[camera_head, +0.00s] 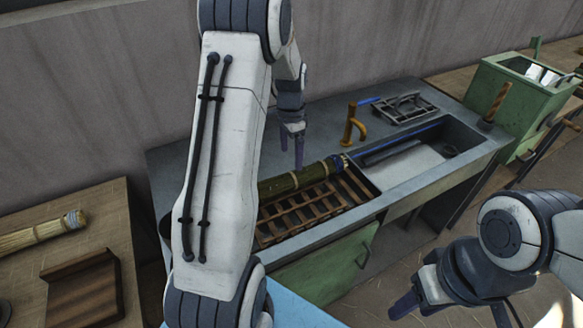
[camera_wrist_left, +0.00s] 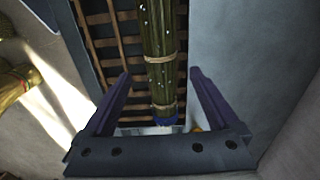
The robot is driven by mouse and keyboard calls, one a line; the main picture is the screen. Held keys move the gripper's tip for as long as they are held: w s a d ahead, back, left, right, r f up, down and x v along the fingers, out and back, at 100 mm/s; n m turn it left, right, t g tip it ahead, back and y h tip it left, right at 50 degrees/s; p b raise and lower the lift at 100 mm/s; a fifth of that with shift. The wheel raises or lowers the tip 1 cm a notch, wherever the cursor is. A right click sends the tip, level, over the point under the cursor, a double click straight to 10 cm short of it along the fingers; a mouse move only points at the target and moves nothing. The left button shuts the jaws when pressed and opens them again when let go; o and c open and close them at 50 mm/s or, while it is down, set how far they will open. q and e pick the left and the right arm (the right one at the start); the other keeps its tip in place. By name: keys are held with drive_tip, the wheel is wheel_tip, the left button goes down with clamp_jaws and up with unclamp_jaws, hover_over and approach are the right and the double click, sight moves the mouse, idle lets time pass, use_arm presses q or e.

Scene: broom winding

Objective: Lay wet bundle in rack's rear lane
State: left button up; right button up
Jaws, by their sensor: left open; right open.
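The wet bundle (camera_head: 300,178), dark green with pale ties and a blue-bound end, lies along the rear side of the slatted wooden rack (camera_head: 305,211) beside the sink. In the left wrist view the bundle (camera_wrist_left: 158,45) runs over the rack's slats (camera_wrist_left: 104,42), its blue end towards my gripper. My left gripper (camera_head: 291,150) is above the bundle near its blue end, open, with a finger on each side of it in the wrist view (camera_wrist_left: 162,85). My right gripper (camera_head: 455,302) is open and empty at the lower right, away from the counter. My left arm hides the rack's left end.
A sink basin (camera_head: 410,163) lies right of the rack, with a yellow tap (camera_head: 353,125) behind it. A green bin (camera_head: 518,95) stands at the right.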

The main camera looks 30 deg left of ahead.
use_arm(q)
drive_tip(key=s+d+r, duration=0.3)
drive_tip(key=d+r, duration=0.1)
drive_tip(key=d, duration=0.5)
drive_tip(key=s+d+r, duration=0.4)
drive_tip(key=d, duration=0.5)
drive_tip(key=s+d, duration=0.5)
drive_tip(key=s, duration=0.5)
drive_tip(key=s+d+r+m, duration=0.1)
drive_tip(key=s+d, duration=0.4)
drive_tip(key=s, duration=0.5)
drive_tip(key=shift+s+d+h, duration=0.2)
drive_tip(key=shift+d+h, duration=0.15)
drive_tip(key=shift+h, duration=0.05)
